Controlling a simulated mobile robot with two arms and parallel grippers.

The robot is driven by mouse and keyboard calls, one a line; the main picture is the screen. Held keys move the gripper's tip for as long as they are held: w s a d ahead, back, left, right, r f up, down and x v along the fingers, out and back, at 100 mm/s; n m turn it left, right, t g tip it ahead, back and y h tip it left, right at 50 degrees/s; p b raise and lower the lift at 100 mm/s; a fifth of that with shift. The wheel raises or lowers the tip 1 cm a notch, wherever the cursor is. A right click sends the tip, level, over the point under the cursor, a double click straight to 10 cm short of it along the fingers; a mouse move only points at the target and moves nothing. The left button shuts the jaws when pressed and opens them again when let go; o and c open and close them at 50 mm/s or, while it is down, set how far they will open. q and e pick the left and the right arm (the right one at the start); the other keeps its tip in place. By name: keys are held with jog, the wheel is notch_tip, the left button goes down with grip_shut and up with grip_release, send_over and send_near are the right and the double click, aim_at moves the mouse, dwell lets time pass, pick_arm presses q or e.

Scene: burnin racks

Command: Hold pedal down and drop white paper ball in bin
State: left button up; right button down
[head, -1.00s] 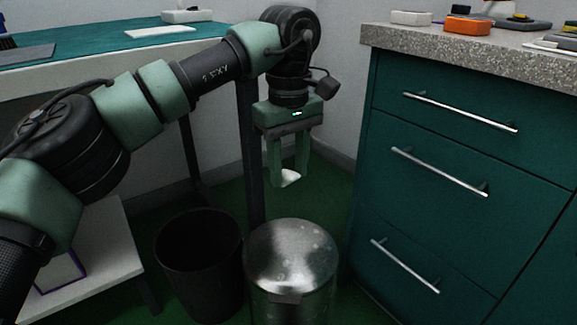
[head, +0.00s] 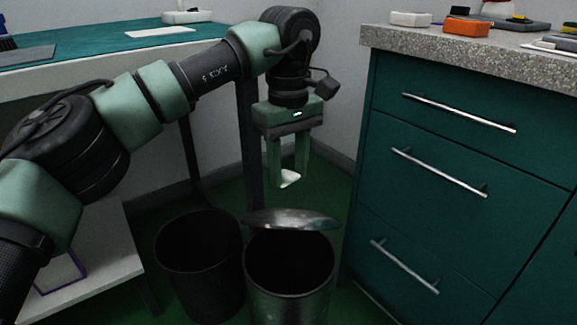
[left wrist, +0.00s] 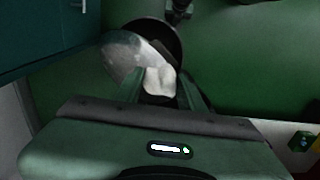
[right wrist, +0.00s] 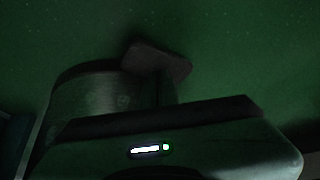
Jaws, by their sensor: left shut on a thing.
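The metal pedal bin (head: 290,290) stands on the floor with its lid (head: 290,218) tilted up and its dark inside showing. My left gripper (head: 288,172) is above the raised lid, shut on the white paper ball (head: 291,179). The ball also shows between its fingertips in the left wrist view (left wrist: 160,81), with the shiny lid (left wrist: 122,55) below. In the dim right wrist view, my right gripper (right wrist: 164,85) is low beside the bin (right wrist: 95,100). Its fingers look shut, at the dark pedal (right wrist: 157,58); the exact contact is hard to see.
A black open bin (head: 200,262) stands just left of the pedal bin. A teal drawer cabinet (head: 450,170) with a stone top is close on the right. A table (head: 90,75) and a low white shelf (head: 95,270) are on the left.

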jog(key=shift+s+d+f, duration=0.15)
jog(key=shift+d+f, duration=0.05)
jog(key=shift+f, duration=0.5)
pick_arm(q)
jog(key=o, duration=2.1)
jog(key=shift+o, duration=0.2)
pick_arm(e)
jog(key=shift+r, duration=0.1)
pick_arm(q)
notch_tip(320, 180, up, 3)
jog(key=p, duration=0.3)
pick_arm(e)
notch_tip(320, 180, up, 3)
jog(key=shift+a+r, duration=0.1)
pick_arm(q)
jog(key=shift+r+p, duration=2.2)
jog(key=shift+p, duration=0.05)
pick_arm(e)
jog(key=shift+r, duration=2)
